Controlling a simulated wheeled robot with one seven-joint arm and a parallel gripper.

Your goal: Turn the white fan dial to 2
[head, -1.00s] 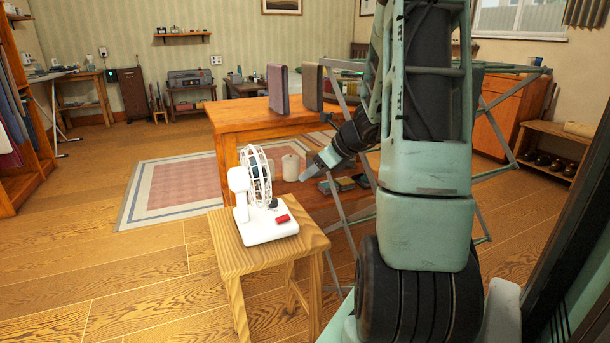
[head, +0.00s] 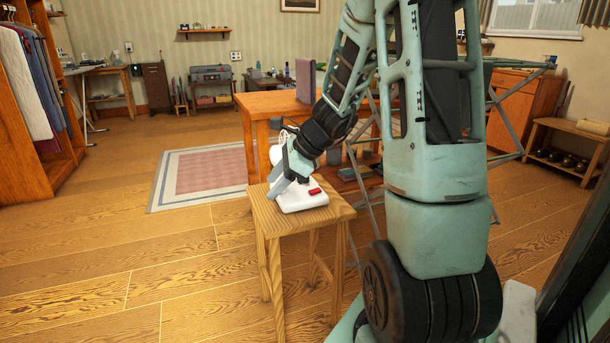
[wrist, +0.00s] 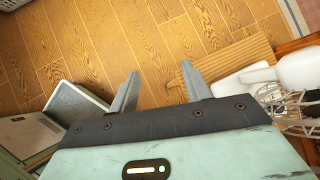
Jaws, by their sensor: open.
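The white fan (head: 304,199) stands on a small wooden stool (head: 328,213). A red part (head: 315,191) shows on its white base. My gripper (head: 277,188) is over the stool in front of the fan and hides most of the fan's cage and the dial. In the wrist view my gripper (wrist: 155,92) is open, with nothing between its two fingers. There the fan (wrist: 298,72) lies to the right of the fingers, with its white base and wire cage partly cut off. I cannot see the dial or its setting.
An orange wooden table (head: 262,104) stands behind the stool, with an upright book-like object (head: 305,80) on it. A patterned rug (head: 185,178) lies behind and left. The wooden floor left of the stool is clear. A clothes rack (head: 25,110) stands at far left.

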